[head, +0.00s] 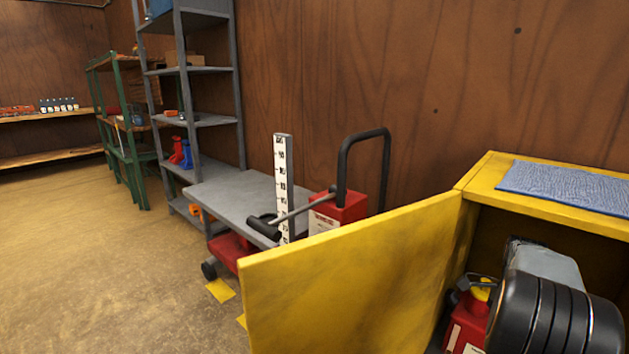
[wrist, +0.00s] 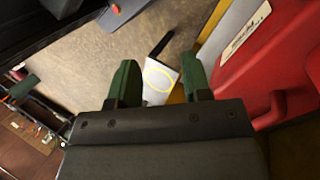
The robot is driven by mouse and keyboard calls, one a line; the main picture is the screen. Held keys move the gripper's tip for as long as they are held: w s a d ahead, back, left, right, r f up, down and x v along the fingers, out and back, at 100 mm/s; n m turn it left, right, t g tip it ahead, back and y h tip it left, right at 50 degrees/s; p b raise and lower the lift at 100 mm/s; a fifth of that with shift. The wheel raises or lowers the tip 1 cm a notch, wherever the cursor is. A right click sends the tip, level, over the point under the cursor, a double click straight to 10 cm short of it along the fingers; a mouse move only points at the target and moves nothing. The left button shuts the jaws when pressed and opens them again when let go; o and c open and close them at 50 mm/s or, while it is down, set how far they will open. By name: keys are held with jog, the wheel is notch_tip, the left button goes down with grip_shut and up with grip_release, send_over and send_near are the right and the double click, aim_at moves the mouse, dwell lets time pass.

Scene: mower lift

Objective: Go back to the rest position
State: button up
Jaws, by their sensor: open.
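My gripper (wrist: 160,72) shows in the wrist view with its two green fingers spread apart and nothing held between them. A red container (wrist: 270,65) with a white label lies close to the right of the fingers. In the head view my arm fills the lower right corner, in front of the open yellow cabinet (head: 478,187); the fingers cannot be made out there. A red can (head: 466,325) with a yellow cap stands inside the cabinet, partly hidden by my arm.
The cabinet's yellow door (head: 350,275) stands open to the left. Behind it is a lift cart (head: 235,195) with a grey platform, a white scale (head: 283,185) and a black handle. A blue cloth (head: 565,186) lies on the cabinet. Grey shelves (head: 205,121) stand behind. Floor at left is clear.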

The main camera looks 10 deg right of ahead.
jog(key=s+a+r+n+g+p, duration=0.1)
jog(key=s+a+r+n+p, duration=0.2)
jog(key=a, duration=0.3)
jog(key=s+a+r+n+g+p, duration=0.1)
jog(key=s+a+r+n+p, duration=0.2)
jog(key=a, duration=0.4)
jog(key=w+a+r+n+t+h+p, duration=0.1)
jog(key=w+a+r+n+t+p, duration=0.1)
jog(key=a+r+n+p, duration=0.4)
jog(key=w+a+r+n+t+h+p, duration=0.1)
jog(key=a+r+n+t+p, duration=0.3)
jog(key=r+p, duration=0.9)
jog(key=w+a+r+n+t+h+p, duration=0.1)
jog(key=w+a+r+n+t+p, duration=0.2)
jog(key=a+r+n+p, duration=0.4)
notch_tip(320, 180, up, 4)
jog(key=shift+a+f+n+p, duration=0.3)
jog(key=shift+a+p, duration=0.5)
jog(key=shift+p, duration=0.45)
jog(key=shift+s, duration=0.1)
